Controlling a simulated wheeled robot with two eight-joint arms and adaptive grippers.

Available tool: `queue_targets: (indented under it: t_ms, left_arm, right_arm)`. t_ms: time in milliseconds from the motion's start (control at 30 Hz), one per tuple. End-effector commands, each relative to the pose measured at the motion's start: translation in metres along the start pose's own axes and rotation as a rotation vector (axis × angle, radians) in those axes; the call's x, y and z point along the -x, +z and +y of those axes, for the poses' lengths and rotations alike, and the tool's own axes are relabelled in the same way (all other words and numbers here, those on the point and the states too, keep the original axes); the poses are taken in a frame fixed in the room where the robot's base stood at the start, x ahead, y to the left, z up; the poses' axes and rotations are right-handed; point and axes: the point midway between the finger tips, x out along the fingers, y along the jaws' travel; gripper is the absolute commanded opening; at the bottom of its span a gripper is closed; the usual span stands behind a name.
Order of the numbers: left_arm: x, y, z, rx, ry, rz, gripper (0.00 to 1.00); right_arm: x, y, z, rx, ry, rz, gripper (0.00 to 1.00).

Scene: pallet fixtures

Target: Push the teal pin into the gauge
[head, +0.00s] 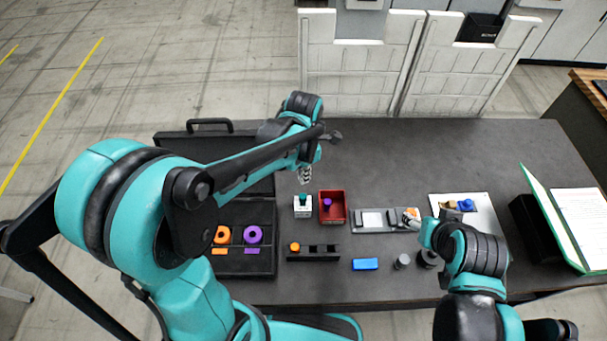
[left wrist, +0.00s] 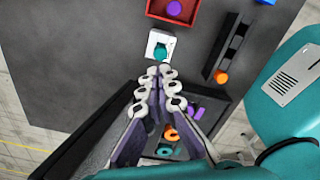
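The teal pin (head: 303,198) stands upright in the small white block that looks like the gauge (head: 303,211). In the left wrist view the teal pin (left wrist: 160,53) shows above the white gauge (left wrist: 151,43); how deep it sits is hard to tell. My left gripper (head: 305,177) hangs just behind and above the pin in the head view. In the left wrist view its fingertips (left wrist: 160,71) are together, with nothing seen between them, close to the pin; contact cannot be told. My right gripper (head: 409,221) is at the grey fixture's right end, its fingers partly hidden.
A red bin (head: 332,220) holding a purple piece stands right of the gauge. A black rack (head: 314,253) with an orange piece is in front. The grey fixture (head: 363,229), a blue block (head: 365,264) and an open black case (head: 240,268) with rings are nearby.

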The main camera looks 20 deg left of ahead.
Motion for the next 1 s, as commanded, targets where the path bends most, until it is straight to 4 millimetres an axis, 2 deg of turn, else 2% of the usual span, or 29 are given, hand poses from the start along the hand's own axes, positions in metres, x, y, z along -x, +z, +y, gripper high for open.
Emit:
queue_targets:
  t_ms: [167,800,1000]
  left_arm:
    - [-0.005,0.000,0.000,0.000,0.000,0.000,0.00]
    - [-0.060,-0.002,0.000,0.000,0.000,0.000,0.00]
    - [-0.068,-0.003,0.000,0.000,0.000,0.000,0.00]
  right_arm:
    - [-0.004,0.003,0.000,0.000,0.000,0.000,0.61]
    - [-0.041,0.029,0.000,0.000,0.000,0.000,0.61]
    - [-0.046,0.033,0.000,0.000,0.000,0.000,0.61]
